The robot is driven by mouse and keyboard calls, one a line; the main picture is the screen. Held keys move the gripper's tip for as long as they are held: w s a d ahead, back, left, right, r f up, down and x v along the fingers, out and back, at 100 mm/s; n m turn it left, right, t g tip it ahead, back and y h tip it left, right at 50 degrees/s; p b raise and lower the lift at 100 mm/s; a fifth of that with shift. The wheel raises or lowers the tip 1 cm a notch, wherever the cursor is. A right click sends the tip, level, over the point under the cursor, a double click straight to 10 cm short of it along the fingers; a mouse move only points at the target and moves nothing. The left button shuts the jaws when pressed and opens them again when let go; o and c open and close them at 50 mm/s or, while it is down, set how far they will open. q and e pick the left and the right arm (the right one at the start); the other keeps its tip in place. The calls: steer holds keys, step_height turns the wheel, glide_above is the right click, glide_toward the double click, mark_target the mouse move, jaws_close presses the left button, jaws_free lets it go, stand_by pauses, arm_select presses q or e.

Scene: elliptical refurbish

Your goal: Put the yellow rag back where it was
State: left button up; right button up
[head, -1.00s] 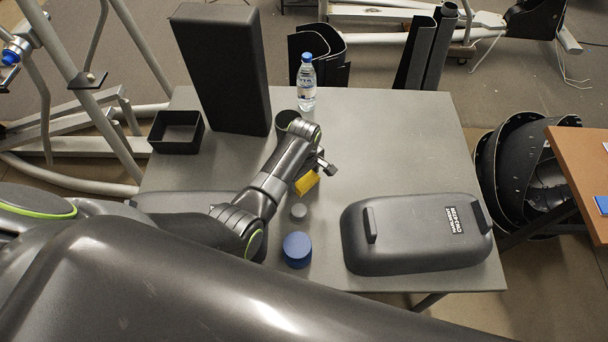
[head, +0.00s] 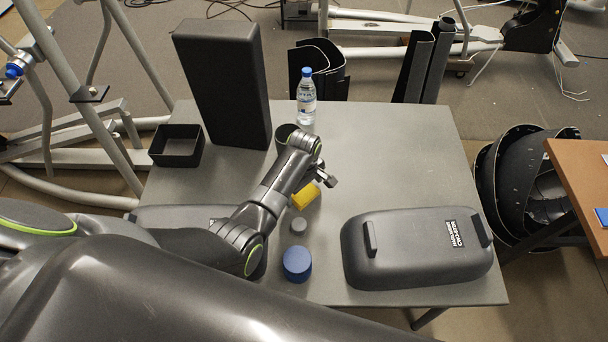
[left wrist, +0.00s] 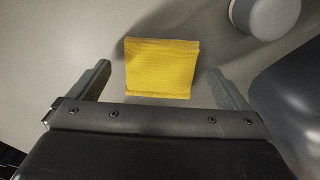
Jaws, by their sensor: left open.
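The yellow rag (head: 305,196) is a small folded block on the grey table (head: 390,150). In the left wrist view the rag (left wrist: 161,68) lies ahead of my left gripper, between the lines of its two fingers. My left gripper (head: 328,179) is open and empty, just beside and above the rag in the head view. Its fingers (left wrist: 158,80) show apart on either side of the rag, with a gap on each side. Whether the fingertips are at the table's height cannot be told. My right gripper is not in view.
A small grey cylinder (head: 298,225) and a blue round container (head: 297,263) stand near the rag. A black cover (head: 415,250) lies at right. A water bottle (head: 306,98), a tall black block (head: 222,85) and an open black box (head: 176,146) stand at the back. The table's right rear is clear.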

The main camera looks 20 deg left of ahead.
mark_target(304, 192)
arm_select(q)
step_height(304, 192, up, 11)
stand_by(0.4)
steer(key=shift+r, duration=0.15)
